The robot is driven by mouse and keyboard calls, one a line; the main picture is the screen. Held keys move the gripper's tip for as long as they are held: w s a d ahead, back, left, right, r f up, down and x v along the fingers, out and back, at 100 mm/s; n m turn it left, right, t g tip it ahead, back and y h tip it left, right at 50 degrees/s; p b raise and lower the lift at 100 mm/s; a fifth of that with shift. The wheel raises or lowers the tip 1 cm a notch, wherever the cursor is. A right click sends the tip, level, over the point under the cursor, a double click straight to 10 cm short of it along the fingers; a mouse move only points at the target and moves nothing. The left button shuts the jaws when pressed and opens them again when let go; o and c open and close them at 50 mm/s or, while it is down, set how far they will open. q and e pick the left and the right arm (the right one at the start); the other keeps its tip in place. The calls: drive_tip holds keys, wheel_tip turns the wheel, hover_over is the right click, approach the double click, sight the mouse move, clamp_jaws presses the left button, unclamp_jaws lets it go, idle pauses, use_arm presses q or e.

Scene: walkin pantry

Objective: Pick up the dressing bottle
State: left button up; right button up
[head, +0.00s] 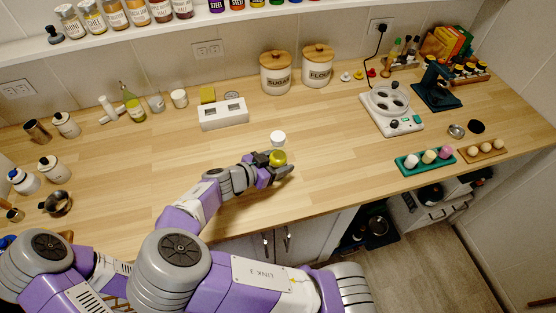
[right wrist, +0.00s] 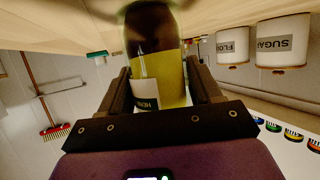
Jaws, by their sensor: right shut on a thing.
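The dressing bottle (right wrist: 160,75) is between the two fingers of my right gripper (right wrist: 160,95) in the right wrist view. It has yellow-green contents, a dark part toward the top of the picture and a pale label with partly readable lettering. In the head view the bottle (head: 277,157) shows as a small yellow-green shape at my right gripper (head: 279,171), over the front-middle of the wooden counter (head: 330,150). The gripper is shut on it. Whether its base touches the counter is hidden. My left gripper is out of view.
Sugar (head: 276,75) and flour (head: 318,67) canisters stand at the back. A green tray (head: 405,168) and a white hotplate (head: 391,110) are at right.

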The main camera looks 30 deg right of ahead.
sight(272, 142)
drive_tip(key=shift+r, duration=0.1)
wheel_tip(272, 142, up, 10)
drive_tip(key=shift+f+p, duration=0.1)
drive_tip(key=shift+p, duration=0.95)
drive_tip(key=shift+w+f+n+t, duration=0.15)
drive_tip(key=shift+f+n+t, duration=0.15)
drive_tip(key=shift+f, duration=0.15)
drive_tip(key=w+a+f+n+t+y, duration=0.2)
drive_tip(key=w+a+n+t+y, duration=0.1)
drive_tip(key=a+n+t+y, duration=0.4)
drive_tip(key=shift+w+a+f+n+t+y, duration=0.35)
drive_tip(key=shift+n+t+y, duration=0.85)
drive_tip(key=shift+n, duration=1.2)
drive_tip(key=shift+d, duration=0.1)
wheel_tip(272, 142, up, 8)
drive_tip(key=p, duration=0.8)
wheel_tip(272, 142, down, 8)
drive_tip(key=b, duration=0.8)
